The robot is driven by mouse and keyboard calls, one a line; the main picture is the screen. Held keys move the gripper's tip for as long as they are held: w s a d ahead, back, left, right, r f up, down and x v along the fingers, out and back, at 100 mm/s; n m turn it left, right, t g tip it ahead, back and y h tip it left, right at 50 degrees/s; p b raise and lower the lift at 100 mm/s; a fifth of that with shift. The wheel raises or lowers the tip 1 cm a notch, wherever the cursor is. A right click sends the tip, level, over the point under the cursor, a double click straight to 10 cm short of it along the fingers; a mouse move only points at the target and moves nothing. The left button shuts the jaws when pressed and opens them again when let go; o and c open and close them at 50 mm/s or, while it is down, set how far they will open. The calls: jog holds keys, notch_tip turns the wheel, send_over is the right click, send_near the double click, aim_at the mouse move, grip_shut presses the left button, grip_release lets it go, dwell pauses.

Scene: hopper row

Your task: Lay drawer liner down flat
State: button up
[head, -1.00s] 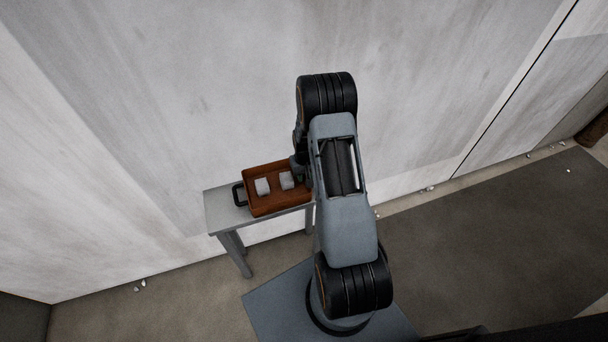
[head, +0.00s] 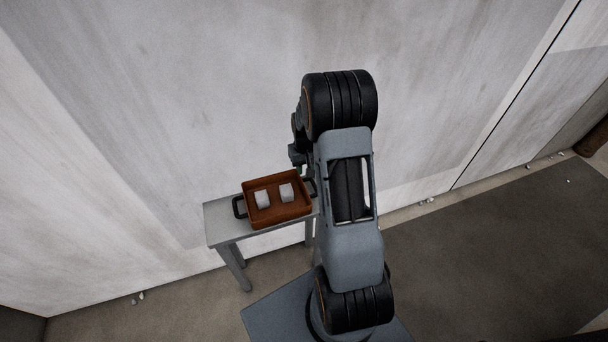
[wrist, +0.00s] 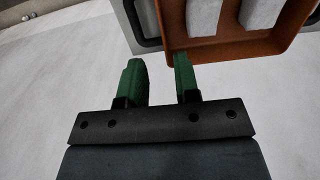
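No drawer liner can be made out in either view. An orange-brown tray (head: 278,219) with dark side handles sits on a small grey table (head: 222,234) against the wall. Two whitish blocks (head: 262,200) lie in it side by side. In the wrist view the tray (wrist: 240,48) shows at the top, with parts of the blocks (wrist: 203,15). My gripper (wrist: 159,60) has two green fingers standing apart with nothing between them. The fingertips appear just short of the tray's edge in that picture; the true distance is unclear.
A pale wall (head: 180,100) rises right behind the table. Bare floor (head: 150,310) lies to the left and a dark mat (head: 490,250) to the right. Small pale bits (head: 138,297) lie along the wall's foot. A brown object (head: 592,138) shows at the right edge.

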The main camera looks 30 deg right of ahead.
jog(key=s+a+r+n+t, duration=0.2)
jog(key=s+a+r+t, duration=0.1)
jog(key=s+a+r, duration=1.2)
notch_tip(320, 180, up, 4)
jog(key=shift+s+a+f, duration=0.25)
jog(key=shift+s+a, duration=0.15)
jog(key=shift+s, duration=0.75)
jog(key=shift+t, duration=0.3)
notch_tip(320, 180, up, 4)
jog(key=p, duration=0.3)
jog(key=shift+r, duration=0.1)
